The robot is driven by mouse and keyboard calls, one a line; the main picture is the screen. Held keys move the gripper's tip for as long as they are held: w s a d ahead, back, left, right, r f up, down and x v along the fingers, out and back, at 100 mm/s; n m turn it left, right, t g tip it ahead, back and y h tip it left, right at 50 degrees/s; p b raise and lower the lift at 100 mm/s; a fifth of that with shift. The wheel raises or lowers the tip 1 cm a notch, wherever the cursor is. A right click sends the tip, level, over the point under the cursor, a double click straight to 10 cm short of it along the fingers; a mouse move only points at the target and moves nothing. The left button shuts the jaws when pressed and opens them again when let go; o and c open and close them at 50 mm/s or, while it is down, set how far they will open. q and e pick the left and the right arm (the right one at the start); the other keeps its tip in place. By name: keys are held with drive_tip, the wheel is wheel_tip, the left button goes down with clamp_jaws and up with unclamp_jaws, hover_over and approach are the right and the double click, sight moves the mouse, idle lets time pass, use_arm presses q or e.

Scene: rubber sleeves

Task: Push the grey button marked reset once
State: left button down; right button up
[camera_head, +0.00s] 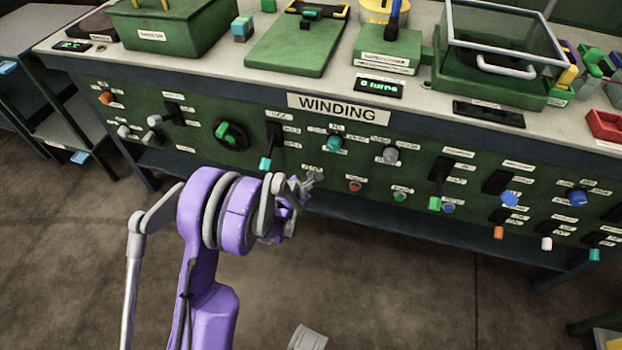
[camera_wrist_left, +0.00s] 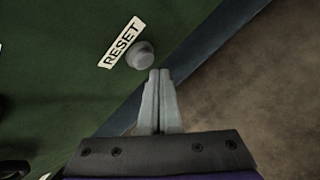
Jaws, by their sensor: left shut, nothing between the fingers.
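The grey reset button (camera_wrist_left: 140,55) is a round knob on the green panel in the left wrist view, with a white label (camera_wrist_left: 121,43) reading RESET beside it. My left gripper (camera_wrist_left: 161,72) is shut and empty. Its fingertips appear just below and to the right of the button in that view; I cannot tell whether they touch it. In the head view my left gripper (camera_head: 307,184) is in front of the panel's lower edge, below the WINDING sign (camera_head: 339,108), and the button cannot be made out clearly there. My right gripper is not in view.
The green panel (camera_head: 200,112) carries other controls close by: a red button (camera_head: 355,186), a green button (camera_head: 400,196), a teal-handled lever (camera_head: 266,163) and a black handwheel (camera_head: 232,136). Open floor (camera_head: 400,290) lies in front of the bench.

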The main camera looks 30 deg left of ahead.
use_arm(q)
drive_tip(key=s, duration=0.2)
drive_tip(key=s+d+b, duration=0.1)
drive_tip(key=s, duration=0.2)
drive_tip(key=shift+d, duration=0.1)
idle(0.3)
drive_tip(key=shift+w, duration=0.1)
idle(0.6)
